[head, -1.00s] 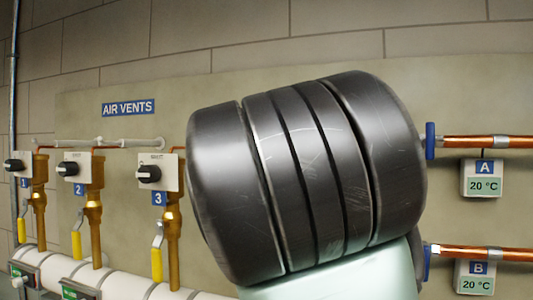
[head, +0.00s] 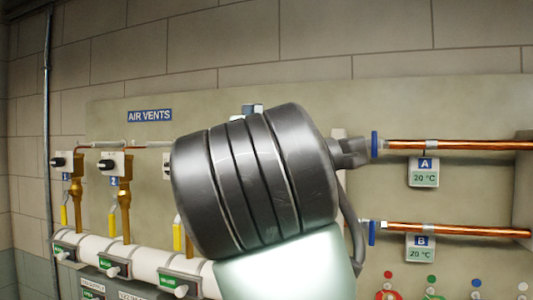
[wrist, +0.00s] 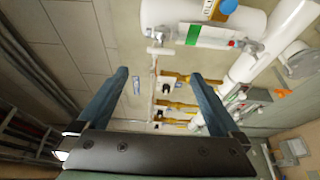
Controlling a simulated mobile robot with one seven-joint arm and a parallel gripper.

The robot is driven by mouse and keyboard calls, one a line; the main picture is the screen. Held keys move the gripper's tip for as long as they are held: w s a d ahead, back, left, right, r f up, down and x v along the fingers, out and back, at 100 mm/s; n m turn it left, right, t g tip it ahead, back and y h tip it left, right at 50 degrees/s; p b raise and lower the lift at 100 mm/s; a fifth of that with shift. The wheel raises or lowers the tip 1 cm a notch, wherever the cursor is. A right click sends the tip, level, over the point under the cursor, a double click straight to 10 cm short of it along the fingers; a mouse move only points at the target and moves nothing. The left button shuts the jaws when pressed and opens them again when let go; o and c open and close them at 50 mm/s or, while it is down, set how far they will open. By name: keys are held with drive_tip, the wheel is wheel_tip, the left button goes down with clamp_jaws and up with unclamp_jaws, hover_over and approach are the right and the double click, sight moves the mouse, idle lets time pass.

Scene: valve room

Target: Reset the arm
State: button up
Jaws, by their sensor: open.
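My gripper (wrist: 160,76) is open in the wrist view, with its two dark blue-grey fingers wide apart and nothing held between them. In the wrist view the wall with the brass fittings (wrist: 178,105) shows beyond the fingers, apart from them. In the head view my dark, ribbed arm link fills the middle and hides part of the panel, including most of the third vent. The gripper's fingers cannot be made out clearly there.
The AIR VENTS sign (head: 150,115) and knobs are at left, above a white pipe (head: 140,259). A white vessel (wrist: 205,20) is high in the wrist view.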

drive_tip(key=shift+w+f, duration=0.15)
drive_tip(key=shift+w, duration=0.2)
drive_tip(key=shift+s, duration=0.1)
drive_tip(key=s+d+f+m+t+b, duration=0.1)
drive_tip(key=s+f+m+t+b, duration=0.3)
drive_tip(key=s+m, duration=0.4)
drive_tip(key=s+d+f+m+t+h+b, duration=0.1)
drive_tip(key=s+f+m+t+b, duration=0.4)
drive_tip(key=m, duration=0.6)
drive_tip(key=s+d+f+b, duration=0.1)
drive_tip(key=s+b, duration=0.1)
drive_tip(key=s, duration=0.1)
drive_tip(key=shift+s+h+b, duration=0.25)
drive_tip(key=shift+h+b, duration=0.05)
drive_tip(key=shift+b, duration=0.1)
